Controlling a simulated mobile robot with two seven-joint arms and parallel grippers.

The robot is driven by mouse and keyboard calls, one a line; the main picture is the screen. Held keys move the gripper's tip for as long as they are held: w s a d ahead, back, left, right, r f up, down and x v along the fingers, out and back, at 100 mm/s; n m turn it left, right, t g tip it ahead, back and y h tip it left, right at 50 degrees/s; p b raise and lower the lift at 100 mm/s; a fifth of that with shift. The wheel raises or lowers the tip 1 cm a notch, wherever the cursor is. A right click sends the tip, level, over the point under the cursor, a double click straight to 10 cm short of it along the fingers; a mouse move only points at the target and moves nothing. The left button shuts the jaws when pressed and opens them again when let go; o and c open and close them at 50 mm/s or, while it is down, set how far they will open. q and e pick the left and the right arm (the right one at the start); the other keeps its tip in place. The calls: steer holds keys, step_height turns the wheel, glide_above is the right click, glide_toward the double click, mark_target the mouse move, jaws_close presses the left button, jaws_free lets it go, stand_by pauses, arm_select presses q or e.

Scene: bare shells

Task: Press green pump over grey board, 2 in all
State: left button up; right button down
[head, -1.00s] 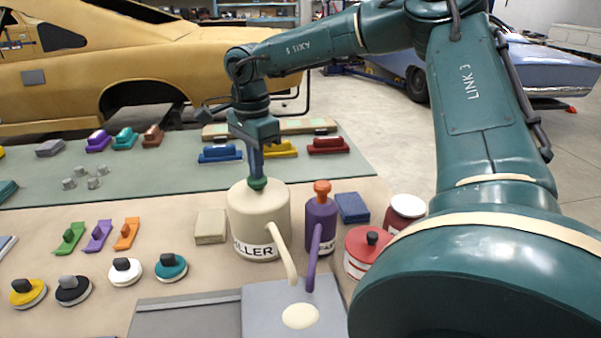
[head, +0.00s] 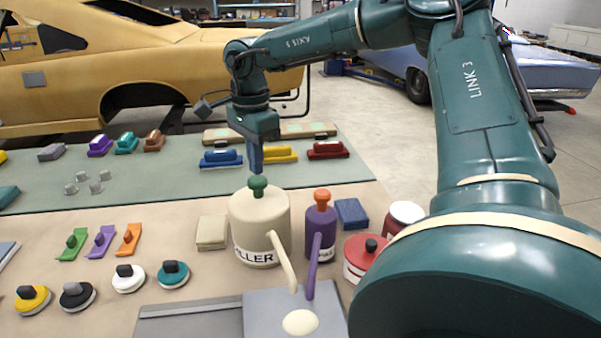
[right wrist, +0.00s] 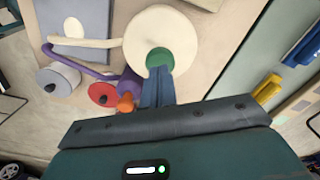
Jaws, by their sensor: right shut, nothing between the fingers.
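The cream filler pot (head: 259,228) stands upright on the bench, with the green pump (head: 258,185) raised on its top. Its cream spout (head: 284,266) reaches over the grey board (head: 262,313), where a pale cream blob (head: 300,322) lies below the spout end. My right gripper (head: 256,168) is shut and empty, pointing down just above the green pump; I cannot tell whether its tips touch the knob. In the right wrist view the shut fingers (right wrist: 157,92) overlap the edge of the green pump (right wrist: 160,61). My left gripper is out of view.
A purple bottle (head: 320,232) with an orange pump (head: 322,197) stands close right of the pot. A red tin (head: 361,257) and a blue block (head: 351,212) are beyond it. A beige block (head: 212,232) sits to the left. Sanding pads and small tools lie further left.

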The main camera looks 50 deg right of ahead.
steer(key=shift+r, duration=0.1)
step_height(320, 180, up, 6)
steer(key=p, duration=0.4)
stand_by(0.8)
